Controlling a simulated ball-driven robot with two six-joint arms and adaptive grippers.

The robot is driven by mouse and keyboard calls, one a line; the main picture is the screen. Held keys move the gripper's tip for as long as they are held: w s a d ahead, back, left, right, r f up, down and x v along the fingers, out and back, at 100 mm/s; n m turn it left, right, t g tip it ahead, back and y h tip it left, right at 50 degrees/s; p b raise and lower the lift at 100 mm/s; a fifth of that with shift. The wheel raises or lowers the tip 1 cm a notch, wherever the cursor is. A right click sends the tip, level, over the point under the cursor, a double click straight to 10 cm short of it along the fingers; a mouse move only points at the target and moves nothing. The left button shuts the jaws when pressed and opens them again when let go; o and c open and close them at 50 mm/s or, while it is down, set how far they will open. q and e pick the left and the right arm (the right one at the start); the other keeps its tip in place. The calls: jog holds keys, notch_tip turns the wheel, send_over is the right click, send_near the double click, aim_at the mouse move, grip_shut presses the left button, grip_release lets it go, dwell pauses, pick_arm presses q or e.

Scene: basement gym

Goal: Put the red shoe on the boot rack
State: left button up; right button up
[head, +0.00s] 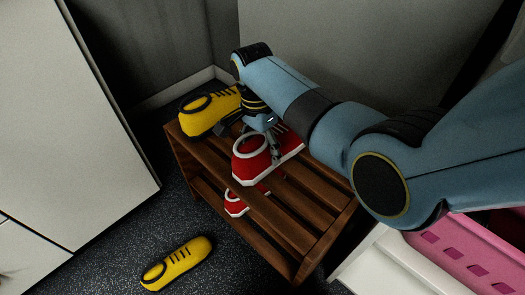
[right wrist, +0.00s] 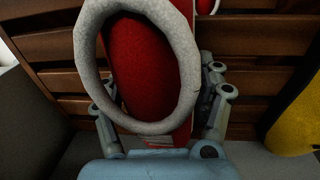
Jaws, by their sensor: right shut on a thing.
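The brown slatted boot rack (head: 325,205) stands in the middle of the head view, with an upper and a lower shelf. My right gripper (head: 270,140) is shut on a red shoe (head: 252,168) with a white sole and collar. The shoe is over the middle of the upper shelf, touching or just above the slats; I cannot tell which. In the right wrist view the red shoe (right wrist: 150,65) sits between both fingers (right wrist: 160,115), its white-rimmed opening facing the camera. A second red shoe (head: 236,207) shows on the lower shelf, partly hidden by slats. My left gripper is out of view.
A yellow shoe (head: 205,112) is on the upper shelf, left of the held shoe and close to my gripper. Another yellow shoe (head: 178,264) lies on the dark floor. A white cabinet (head: 70,110) stands left, a pink crate (head: 455,255) right. The shelf's right part is bare.

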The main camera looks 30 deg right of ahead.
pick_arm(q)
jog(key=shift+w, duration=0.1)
pick_arm(e)
jog(key=o, duration=1.4)
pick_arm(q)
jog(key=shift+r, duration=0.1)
pick_arm(e)
jog(key=shift+w+r+p, duration=0.1)
jog(key=shift+r+p, duration=0.2)
jog(key=shift+r, duration=0.1)
jog(key=r+p, duration=0.1)
jog(key=r, duration=0.2)
jog(key=w+r+p, duration=0.1)
jog(key=r+p, duration=0.1)
jog(key=r, duration=0.2)
jog(key=r+p, duration=0.2)
jog(key=r, duration=0.2)
jog(key=shift+w+a+r, duration=0.15)
jog(key=shift+a, duration=0.05)
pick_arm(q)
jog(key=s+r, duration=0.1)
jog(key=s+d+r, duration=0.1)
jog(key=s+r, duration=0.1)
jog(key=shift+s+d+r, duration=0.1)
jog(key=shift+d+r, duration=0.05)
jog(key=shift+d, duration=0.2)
